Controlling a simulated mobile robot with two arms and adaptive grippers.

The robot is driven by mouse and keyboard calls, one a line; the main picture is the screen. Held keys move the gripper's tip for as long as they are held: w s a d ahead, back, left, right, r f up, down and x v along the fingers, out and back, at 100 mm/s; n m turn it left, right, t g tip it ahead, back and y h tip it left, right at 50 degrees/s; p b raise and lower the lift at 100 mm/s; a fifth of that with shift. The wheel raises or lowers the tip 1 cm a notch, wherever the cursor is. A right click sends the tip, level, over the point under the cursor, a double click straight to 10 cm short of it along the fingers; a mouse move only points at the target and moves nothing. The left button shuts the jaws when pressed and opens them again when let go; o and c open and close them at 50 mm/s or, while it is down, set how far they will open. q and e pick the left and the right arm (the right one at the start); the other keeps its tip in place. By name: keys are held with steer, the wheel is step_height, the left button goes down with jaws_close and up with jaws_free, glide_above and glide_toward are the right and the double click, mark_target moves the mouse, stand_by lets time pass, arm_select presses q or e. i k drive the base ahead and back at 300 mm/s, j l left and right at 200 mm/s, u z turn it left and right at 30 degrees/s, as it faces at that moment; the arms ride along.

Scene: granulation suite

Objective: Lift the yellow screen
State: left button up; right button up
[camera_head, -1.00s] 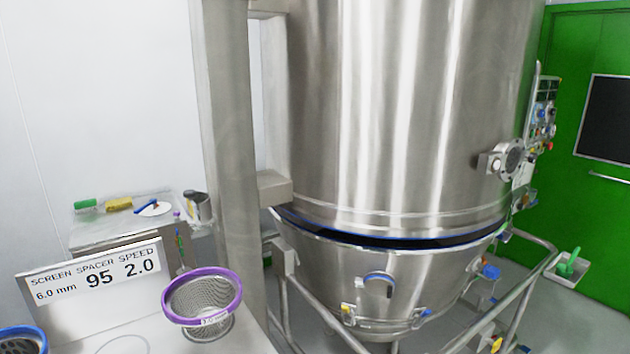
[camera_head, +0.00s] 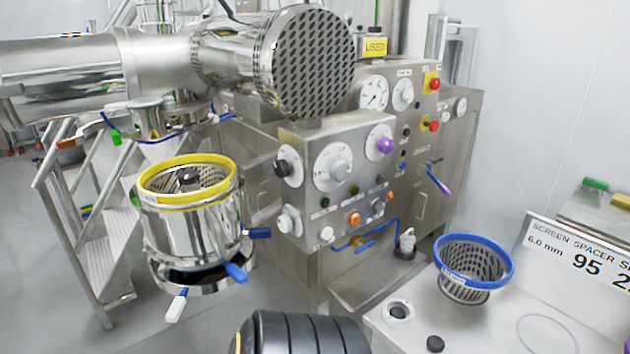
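The yellow screen shows as a yellow ring (camera_head: 188,179) with a perforated metal inside. It sits in the top of a round steel housing (camera_head: 190,228), left of the control cabinet. Blue and white handles stick out around the housing's lower part. A dark ribbed piece at the bottom edge looks like part of my own arm. Neither of my grippers is in view.
The control cabinet (camera_head: 330,190) has dials and knobs. Steps (camera_head: 95,245) stand at left.

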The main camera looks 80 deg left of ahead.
mark_target(159, 185)
steer(key=u, duration=3.35)
